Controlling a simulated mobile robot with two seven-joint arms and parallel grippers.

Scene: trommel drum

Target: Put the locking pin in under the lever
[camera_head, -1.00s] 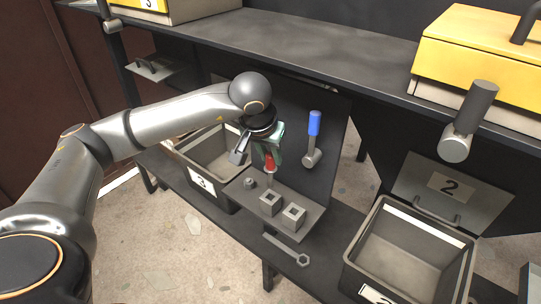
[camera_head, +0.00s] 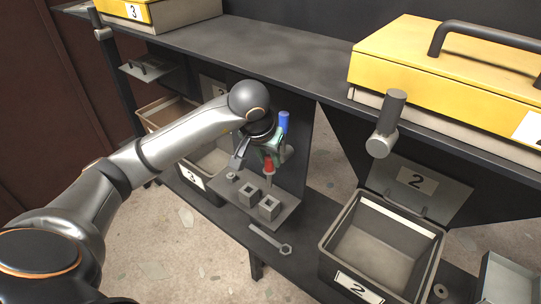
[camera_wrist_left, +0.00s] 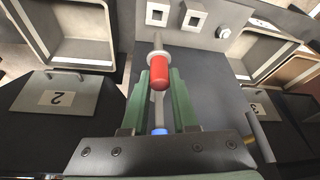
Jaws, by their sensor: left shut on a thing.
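My left gripper (camera_head: 268,150) is shut on the red-headed locking pin (camera_head: 268,164), whose thin grey shank points down above the small shelf. In the left wrist view the red pin head (camera_wrist_left: 158,79) sits between the green fingers, with a pale collar and the shank beyond it. My right gripper is not in view.
The small shelf (camera_head: 228,197) carries two square hollow blocks (camera_head: 268,208) and a nut (camera_head: 232,177). A wrench (camera_head: 270,240) lies in front. Open bins labelled 3 (camera_head: 190,178) and 2 (camera_head: 350,287) flank it. A long upper shelf (camera_head: 270,62) with yellow boxes runs above.

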